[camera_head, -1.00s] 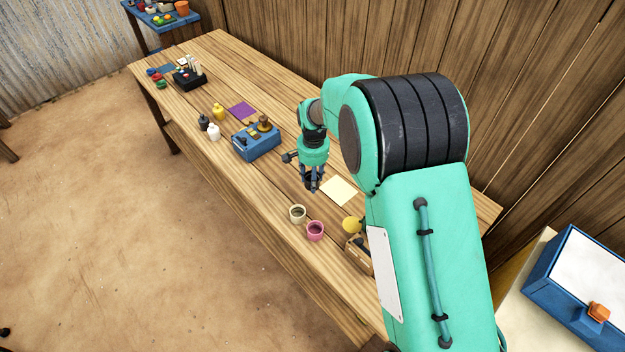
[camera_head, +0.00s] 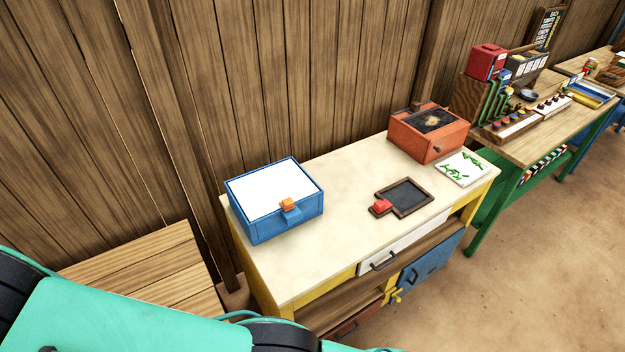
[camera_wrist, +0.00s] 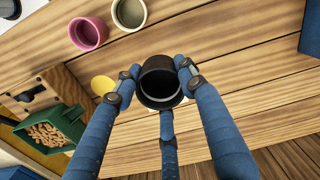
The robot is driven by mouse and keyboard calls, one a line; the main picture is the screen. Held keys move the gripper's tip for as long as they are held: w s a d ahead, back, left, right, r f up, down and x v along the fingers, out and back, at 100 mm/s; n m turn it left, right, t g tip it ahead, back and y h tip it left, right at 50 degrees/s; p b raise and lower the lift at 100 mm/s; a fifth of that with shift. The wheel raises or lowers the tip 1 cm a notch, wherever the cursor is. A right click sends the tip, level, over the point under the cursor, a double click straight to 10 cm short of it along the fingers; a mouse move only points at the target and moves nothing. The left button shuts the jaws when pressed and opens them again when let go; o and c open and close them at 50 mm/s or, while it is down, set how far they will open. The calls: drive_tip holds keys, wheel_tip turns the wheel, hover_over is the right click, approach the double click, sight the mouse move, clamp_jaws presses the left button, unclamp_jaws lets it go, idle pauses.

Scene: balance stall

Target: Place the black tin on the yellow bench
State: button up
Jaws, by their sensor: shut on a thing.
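The black tin (camera_wrist: 159,84) is in the middle of the wrist view, an open round cup with its mouth toward the camera. My gripper (camera_wrist: 156,82) is shut on the black tin, with blue fingers on both sides and a third finger below. The wooden table lies behind the tin in that view; I cannot tell how far above it the tin is held. The yellow bench (camera_head: 330,210) stands in the middle of the head view, with a pale top and a yellow frame. My gripper and the tin are out of the head view.
On the bench stand a blue box (camera_head: 276,200), an orange box (camera_head: 430,132), a slate (camera_head: 404,197) and a white card (camera_head: 463,168). Its middle and front left are clear. The wrist view shows a pink cup (camera_wrist: 88,33), a beige cup (camera_wrist: 130,13) and a green scoop (camera_wrist: 52,130).

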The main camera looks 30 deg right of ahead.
wheel_tip(320, 180, up, 4)
drive_tip(key=shift+r, duration=0.1)
drive_tip(key=w+d+r+m, duration=0.1)
drive_tip(key=w+d+m, duration=0.1)
drive_tip(key=w+d, duration=0.7)
drive_tip(key=w+d+r+m, duration=0.15)
drive_tip(key=w+d, duration=0.25)
drive_tip(key=d, duration=0.8)
drive_tip(key=w+d+m, duration=0.2)
drive_tip(key=d, duration=1.1)
drive_tip(key=w+d+m, duration=0.2)
drive_tip(key=d+m, duration=0.1)
drive_tip(key=d, duration=1)
drive_tip(key=s+d+m+b, duration=0.1)
drive_tip(key=s+d+m, duration=0.15)
drive_tip(key=d, duration=0.95)
drive_tip(key=s+d+m, duration=0.2)
drive_tip(key=s+d, duration=0.2)
drive_tip(key=d, duration=0.7)
drive_tip(key=s+d+f+m, duration=0.3)
drive_tip(key=s+d+m, duration=0.2)
drive_tip(key=s+d, duration=1.15)
drive_tip(key=shift+s+a+f+b, duration=0.1)
drive_tip(key=shift+a+f+b, duration=0.1)
drive_tip(key=shift+f, duration=1.05)
drive_tip(key=shift+s+a+f+b, duration=0.1)
drive_tip(key=shift+a+f, duration=0.1)
drive_tip(key=shift+f, duration=1)
drive_tip(key=shift+w, duration=0.1)
